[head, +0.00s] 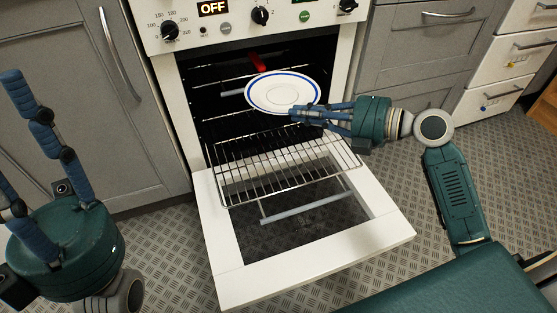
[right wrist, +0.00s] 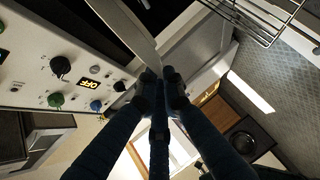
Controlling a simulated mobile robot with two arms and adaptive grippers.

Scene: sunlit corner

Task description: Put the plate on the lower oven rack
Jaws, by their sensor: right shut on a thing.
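The plate (head: 270,92), white with a blue ring near its rim, is in the air at the oven's mouth. My right gripper (head: 298,112) is shut on its near right edge; the plate also shows edge-on between the fingers in the right wrist view (right wrist: 127,30). The oven (head: 190,90) has its door (head: 225,275) folded down. The lower oven rack (head: 280,168) is a wire grid pulled out over the door, bare, below and in front of the plate. It also shows in the right wrist view (right wrist: 255,20). My left gripper (head: 30,140) is open and empty at the left.
A red item (head: 258,62) shows inside the dark oven behind the plate; I cannot tell what it is. The control panel with knobs (head: 261,16) is just above the opening. Grey cabinets (head: 75,100) flank the oven. The patterned floor is clear around the door.

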